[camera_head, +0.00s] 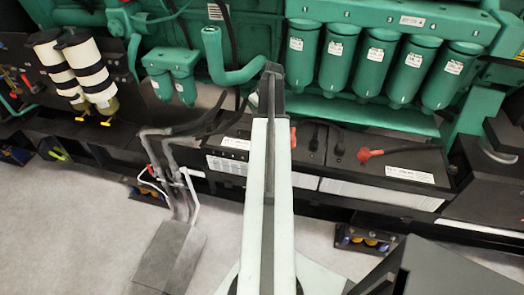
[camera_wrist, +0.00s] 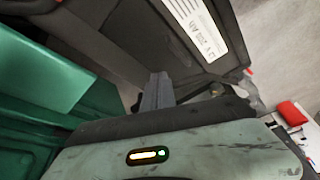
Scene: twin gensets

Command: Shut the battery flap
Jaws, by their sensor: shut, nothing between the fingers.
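Black batteries lie in the tray under the green engine. One battery (camera_head: 405,165) with a white label and a red terminal cap (camera_head: 368,154) is right of my arm. Another battery (camera_head: 228,148) is partly hidden behind my arm on its left. I cannot clearly make out a separate flap or whether it is open. My gripper (camera_head: 272,72) is at the far end of my arm, in front of the engine and above the batteries. In the wrist view my gripper (camera_wrist: 157,82) shows narrow grey fingers together and empty, close to a labelled black battery case (camera_wrist: 150,35).
Several green filters (camera_head: 380,65) hang from the engine at the right. A bent green pipe (camera_head: 225,65) is just left of my gripper. Black-and-white striped cylinders (camera_head: 85,72) stand at the left. Cables (camera_head: 175,165) run to a grey floor box (camera_head: 170,258). Open floor (camera_head: 70,230) lies at the left.

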